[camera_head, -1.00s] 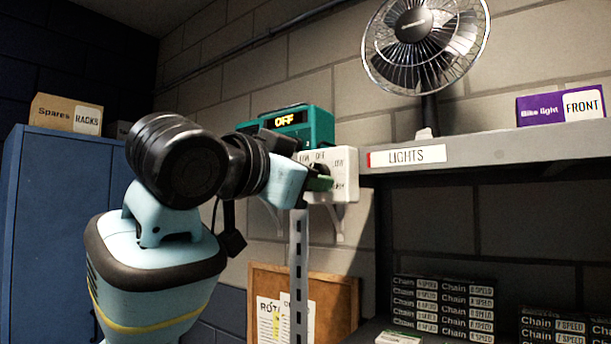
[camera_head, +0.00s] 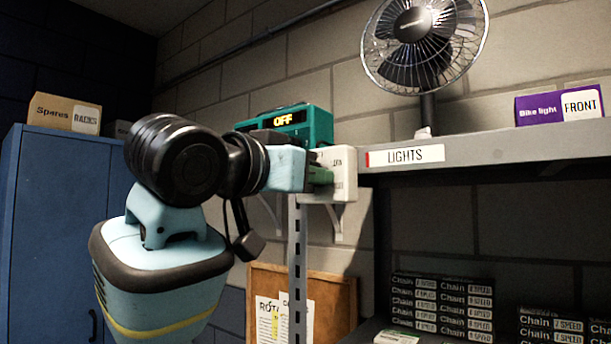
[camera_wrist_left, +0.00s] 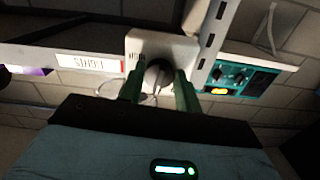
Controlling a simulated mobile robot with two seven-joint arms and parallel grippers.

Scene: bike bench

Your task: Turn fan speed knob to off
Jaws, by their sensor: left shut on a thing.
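The white control box (camera_head: 346,182) is fixed at the left end of the shelf, with its printed labels partly hidden by my left gripper (camera_head: 322,179). The knob's pointer and setting cannot be read. The fan (camera_head: 425,40) stands on the shelf above. My right gripper is not in view.
A teal device (camera_head: 300,119) with a lit "OFF" display stands behind my left gripper. The shelf (camera_head: 500,147) carries a "LIGHTS" label and a purple bike light box (camera_head: 560,105). A slotted metal upright (camera_head: 297,265) runs below the control box.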

